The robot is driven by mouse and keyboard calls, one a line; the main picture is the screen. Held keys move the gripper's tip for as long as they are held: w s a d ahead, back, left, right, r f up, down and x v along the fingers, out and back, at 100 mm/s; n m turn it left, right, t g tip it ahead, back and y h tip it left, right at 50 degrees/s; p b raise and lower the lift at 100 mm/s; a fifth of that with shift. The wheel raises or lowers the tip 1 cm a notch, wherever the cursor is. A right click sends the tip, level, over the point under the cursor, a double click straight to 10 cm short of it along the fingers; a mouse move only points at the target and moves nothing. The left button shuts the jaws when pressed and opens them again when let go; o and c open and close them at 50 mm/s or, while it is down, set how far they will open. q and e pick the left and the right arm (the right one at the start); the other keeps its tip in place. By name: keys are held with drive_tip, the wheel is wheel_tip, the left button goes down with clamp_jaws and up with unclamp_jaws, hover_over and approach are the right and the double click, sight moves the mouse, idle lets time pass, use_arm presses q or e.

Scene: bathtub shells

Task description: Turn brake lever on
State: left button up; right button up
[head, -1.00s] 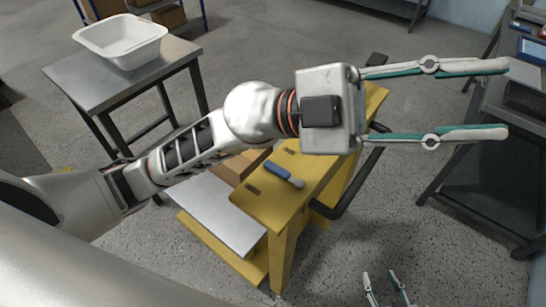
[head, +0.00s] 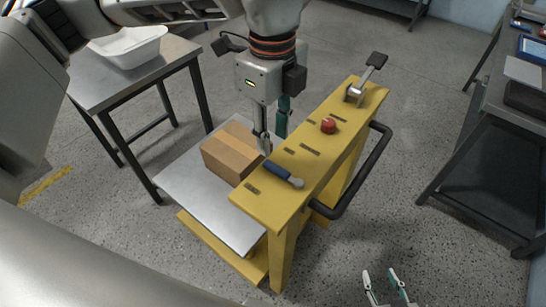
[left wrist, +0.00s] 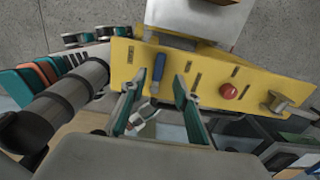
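A yellow cart panel (head: 300,165) carries a blue-handled lever (head: 284,175) with a pale round end, near the panel's near end. A second lever, grey with a dark handle (head: 372,63), stands up at the far end. The frames show no label telling which is the brake lever. My left gripper (head: 273,138) points down by the panel's left edge, beyond the blue lever, open and empty. In the left wrist view the blue lever (left wrist: 158,67) lies ahead between the lines of the spread fingers. My right gripper (head: 380,274) is open and empty at the bottom.
A red button (head: 328,126) sits between the levers. A cardboard box (head: 232,153) rests on the cart's grey platform (head: 205,212), close to my left gripper. A dark handle bar (head: 365,175) runs along the right. A white tub (head: 135,46) stands on a table.

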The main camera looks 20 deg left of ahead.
sight(273, 165)
use_arm(q)
drive_tip(key=shift+f+p, duration=0.45)
drive_tip(key=shift+f, duration=3.45)
clamp_jaws()
